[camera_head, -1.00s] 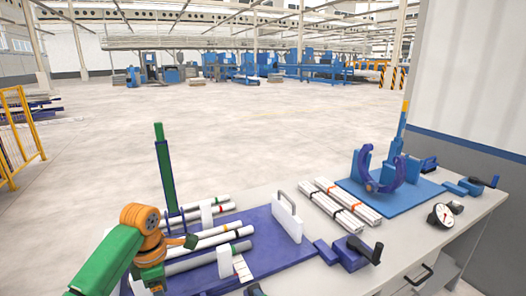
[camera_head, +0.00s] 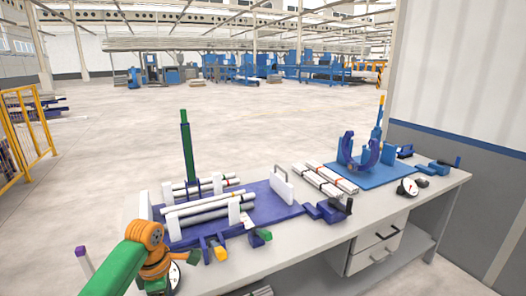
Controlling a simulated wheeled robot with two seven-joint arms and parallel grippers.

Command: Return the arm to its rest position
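My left arm (camera_head: 118,268), green with orange joints, comes in from the lower left. Its end, with a dark green tip (camera_head: 195,258), is in front of the table's left part, apart from the pipes in the picture. Its fingers are not clear enough to show open or shut, and I see no pipe held. My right arm and gripper are out of view. White pipes (camera_head: 196,214) with dark and coloured bands lie between white uprights on a purple board (camera_head: 262,203). A second group of banded pipes (camera_head: 325,180) lies in the middle of the table.
A green post (camera_head: 187,146) rises behind the left pipes. A blue board (camera_head: 372,178) at right carries a curved blue cradle (camera_head: 366,157). A dial gauge (camera_head: 407,187) and clamps stand along the table (camera_head: 340,226). Open floor lies behind; a yellow fence (camera_head: 22,128) stands left.

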